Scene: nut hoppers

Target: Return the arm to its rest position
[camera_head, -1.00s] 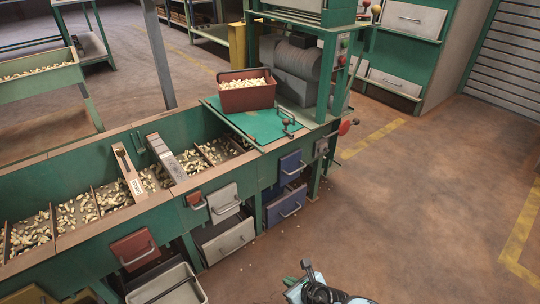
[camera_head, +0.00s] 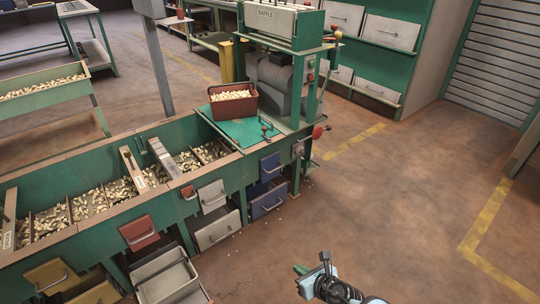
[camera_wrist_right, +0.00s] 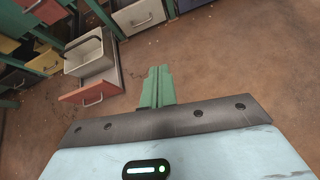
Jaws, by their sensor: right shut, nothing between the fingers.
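My right gripper (camera_head: 300,269) shows at the bottom of the head view, over bare floor to the right of the green hopper bench (camera_head: 120,170). Its green fingers are together and empty, and they also show in the right wrist view (camera_wrist_right: 156,88), pointing toward the bench's drawers. Nothing touches the fingers. My left gripper is not in view.
A red-brown bin of nuts (camera_head: 233,101) stands on the green mat (camera_head: 247,132) at the bench's right end. The brown floor (camera_head: 390,190) to the right is clear.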

